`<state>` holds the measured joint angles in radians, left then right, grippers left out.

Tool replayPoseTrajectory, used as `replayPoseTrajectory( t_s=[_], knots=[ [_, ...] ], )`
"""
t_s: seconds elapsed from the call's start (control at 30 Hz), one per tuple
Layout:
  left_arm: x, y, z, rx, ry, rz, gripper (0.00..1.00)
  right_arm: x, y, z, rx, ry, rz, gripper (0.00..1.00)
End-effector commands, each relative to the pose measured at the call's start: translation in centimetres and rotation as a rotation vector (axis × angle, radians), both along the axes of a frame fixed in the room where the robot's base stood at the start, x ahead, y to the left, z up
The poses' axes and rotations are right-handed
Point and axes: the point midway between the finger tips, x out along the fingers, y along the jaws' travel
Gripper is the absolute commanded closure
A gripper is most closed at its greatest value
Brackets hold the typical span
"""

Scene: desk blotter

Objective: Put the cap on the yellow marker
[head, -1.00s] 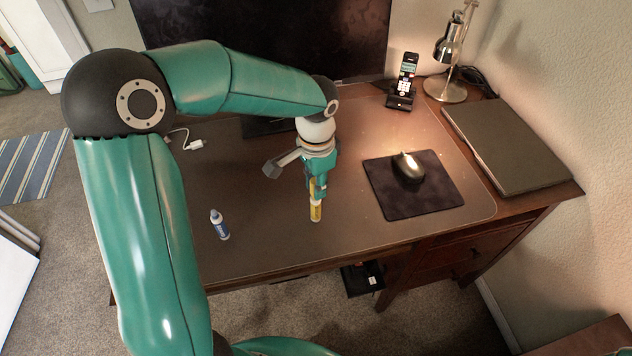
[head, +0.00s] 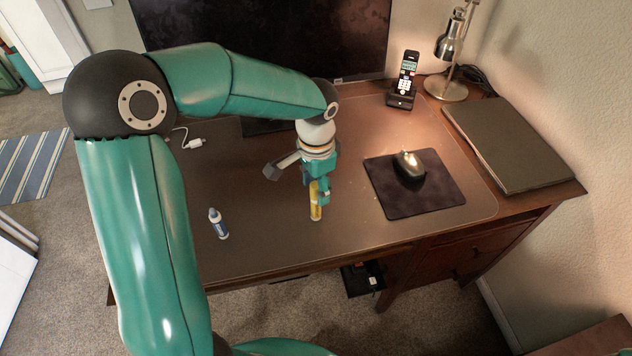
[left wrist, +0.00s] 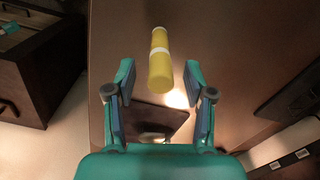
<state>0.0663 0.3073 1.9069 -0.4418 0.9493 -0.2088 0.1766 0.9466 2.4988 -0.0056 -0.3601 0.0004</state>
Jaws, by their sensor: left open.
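The yellow marker (head: 316,213) stands upright near the front middle of the blotter. It also shows in the left wrist view (left wrist: 158,38). The yellow cap (left wrist: 160,73) is in line with the marker, at its upper end. A white band lies between the two yellow parts; I cannot tell whether the cap is fully seated. My left gripper (head: 316,191) is open around the cap from above. In the left wrist view its fingers (left wrist: 159,80) stand apart on either side of the cap, with gaps visible. My right gripper is not in view.
A mouse (head: 408,166) lies on a dark mouse pad (head: 400,203) to the right. A phone stand, lamp and closed laptop (head: 515,145) are farther right. The blotter between bottle and marker is clear.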

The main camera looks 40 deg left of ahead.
Motion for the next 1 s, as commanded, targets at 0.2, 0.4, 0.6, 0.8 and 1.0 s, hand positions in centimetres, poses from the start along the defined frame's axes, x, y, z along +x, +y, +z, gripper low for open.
replayPoseTrajectory(
  t_s=[0.2, 0.4, 0.6, 0.8, 1.0],
  knots=[
    [0.1, 0.0, 1.5, 0.000, -0.004, 0.000, 0.47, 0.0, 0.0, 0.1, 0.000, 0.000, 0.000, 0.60],
    [0.2, 0.0, 5.1, 0.000, -0.007, 0.000, 0.47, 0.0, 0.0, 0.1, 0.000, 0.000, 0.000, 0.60],
    [0.1, -0.1, 9.0, 0.000, -0.005, -0.001, 0.47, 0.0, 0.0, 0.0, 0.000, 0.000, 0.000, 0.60],
    [0.1, -0.1, 11.4, 0.001, -0.001, 0.000, 0.47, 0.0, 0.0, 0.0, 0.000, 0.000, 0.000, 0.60],
    [0.0, -0.1, 11.9, -0.001, 0.000, 0.000, 0.47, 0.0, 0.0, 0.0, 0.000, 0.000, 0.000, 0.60]
  ],
)
